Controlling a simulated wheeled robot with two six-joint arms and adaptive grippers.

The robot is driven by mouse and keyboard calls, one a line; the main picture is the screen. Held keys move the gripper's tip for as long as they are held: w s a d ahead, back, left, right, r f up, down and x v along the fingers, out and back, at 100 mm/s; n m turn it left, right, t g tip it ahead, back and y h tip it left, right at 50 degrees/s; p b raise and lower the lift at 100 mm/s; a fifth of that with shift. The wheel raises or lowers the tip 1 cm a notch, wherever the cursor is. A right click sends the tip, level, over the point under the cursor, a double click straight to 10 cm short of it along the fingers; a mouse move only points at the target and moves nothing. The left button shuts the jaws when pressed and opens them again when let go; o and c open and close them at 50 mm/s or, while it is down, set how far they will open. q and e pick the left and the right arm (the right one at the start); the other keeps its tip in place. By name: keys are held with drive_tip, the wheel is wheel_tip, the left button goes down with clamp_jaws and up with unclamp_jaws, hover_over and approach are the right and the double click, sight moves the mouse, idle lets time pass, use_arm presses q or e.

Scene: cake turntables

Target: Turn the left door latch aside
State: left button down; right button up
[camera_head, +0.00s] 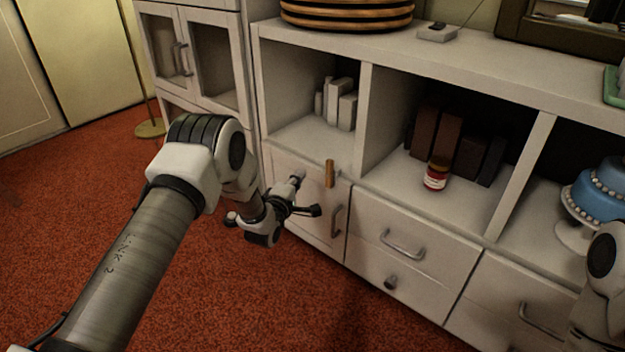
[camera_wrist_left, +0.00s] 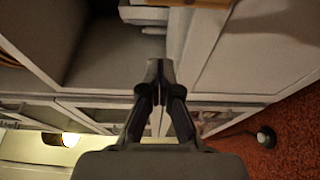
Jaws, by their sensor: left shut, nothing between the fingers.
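The latch (camera_head: 330,173) is a small orange-brown wooden bar. It stands about upright at the top edge of the left cabinet door (camera_head: 312,232), just under the open shelf. In the left wrist view an orange-brown strip, likely the latch (camera_wrist_left: 205,3), is cut off by the top edge. My left gripper (camera_head: 297,177) is just left of the latch in the head view, shut and empty; whether it touches the door front I cannot tell. Its closed fingers (camera_wrist_left: 160,70) point up in the wrist view. My right gripper is out of view.
A metal handle (camera_head: 336,221) is on the same door, right of my gripper. Drawers with handles (camera_head: 402,243) lie to the right. Above are shelves with white blocks (camera_head: 340,103), dark books and a red jar (camera_head: 436,176). A blue cake (camera_head: 597,195) stands farther right. Red carpet lies left.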

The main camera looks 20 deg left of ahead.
sight(329, 174)
use_arm(q)
drive_tip(key=w+d+b, duration=0.3)
drive_tip(key=w+b, duration=0.2)
drive_tip(key=w, duration=0.1)
drive_tip(key=shift+w+d+f+b, duration=0.15)
drive_tip(key=shift+d+b, duration=0.15)
